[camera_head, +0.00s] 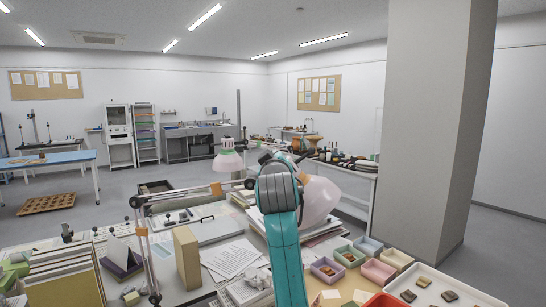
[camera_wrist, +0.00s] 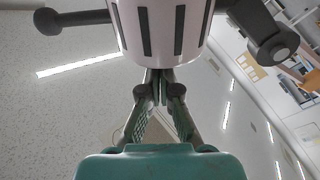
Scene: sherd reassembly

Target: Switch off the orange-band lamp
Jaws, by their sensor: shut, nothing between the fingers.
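A lamp with a large pale pink shade (camera_head: 320,200) hangs over the desk just right of my arm in the head view. A jointed lamp arm (camera_head: 175,195) with orange patches (camera_head: 217,188) runs toward it; the join is hidden behind my wrist. A second lamp (camera_head: 228,161), with a green band, stands farther back. In the wrist view, a white lamp head (camera_wrist: 165,30) with dark slots fills the top middle. My gripper (camera_wrist: 158,78) is shut and empty, its tips close below that head; I cannot tell if they touch. I cannot tell whether the lamp is lit.
The desk is crowded: books (camera_head: 65,275), papers (camera_head: 232,261), an upright tan box (camera_head: 187,257) and small coloured trays (camera_head: 378,271). A thick grey pillar (camera_head: 430,130) stands to the right. Open floor lies beyond the desk at left.

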